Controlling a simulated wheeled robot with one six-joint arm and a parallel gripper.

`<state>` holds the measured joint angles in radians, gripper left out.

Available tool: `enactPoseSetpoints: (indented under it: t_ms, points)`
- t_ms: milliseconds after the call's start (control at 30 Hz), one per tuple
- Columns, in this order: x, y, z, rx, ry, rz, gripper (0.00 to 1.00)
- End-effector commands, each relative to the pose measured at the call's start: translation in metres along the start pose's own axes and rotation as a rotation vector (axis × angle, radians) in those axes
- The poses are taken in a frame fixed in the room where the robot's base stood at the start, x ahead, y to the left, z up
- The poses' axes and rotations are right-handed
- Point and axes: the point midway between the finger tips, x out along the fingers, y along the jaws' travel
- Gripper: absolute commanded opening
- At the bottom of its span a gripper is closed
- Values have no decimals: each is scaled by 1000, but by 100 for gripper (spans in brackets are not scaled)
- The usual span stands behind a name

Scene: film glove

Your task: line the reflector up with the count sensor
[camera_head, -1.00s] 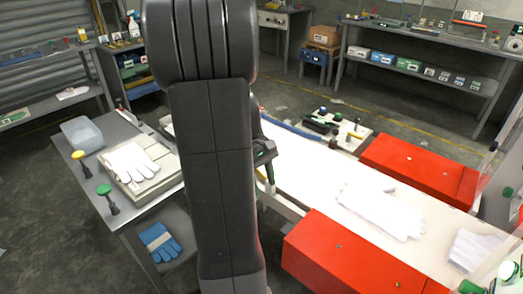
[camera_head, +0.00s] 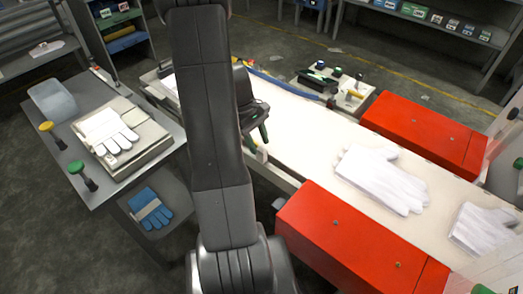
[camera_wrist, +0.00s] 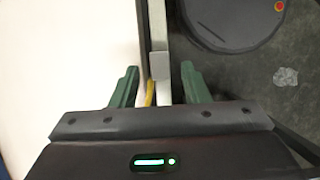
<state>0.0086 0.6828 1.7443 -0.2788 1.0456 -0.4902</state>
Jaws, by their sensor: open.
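My gripper (camera_wrist: 160,80) is open, its two green fingers pointing down over the conveyor's side rail (camera_wrist: 158,20). In the wrist view a small grey block (camera_wrist: 160,69) sits on that rail between the fingertips, apart from both. A yellow strip (camera_wrist: 150,93) shows just below it. In the head view my gripper (camera_head: 259,131) is at the near edge of the white conveyor belt (camera_head: 290,120), partly behind my arm. A small pale block (camera_head: 262,154) shows on the rail beneath it. I cannot tell which piece is the reflector or the count sensor.
White gloves (camera_head: 382,180) lie on the belt, with another white glove (camera_head: 484,228) farther right. Red housings (camera_head: 345,240) and (camera_head: 425,133) flank the belt. A grey table (camera_head: 60,133) at left carries gloves on a stack.

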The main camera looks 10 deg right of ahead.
Motion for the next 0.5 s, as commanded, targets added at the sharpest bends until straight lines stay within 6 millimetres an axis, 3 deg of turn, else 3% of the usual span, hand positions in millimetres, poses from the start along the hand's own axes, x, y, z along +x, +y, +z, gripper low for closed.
enactPoseSetpoints:
  t_ms: [200, 500]
  points:
    - [31, -1, 0, 0, -2, -2, 42]
    - [39, 0, 0, 0, 1, 0, 42]
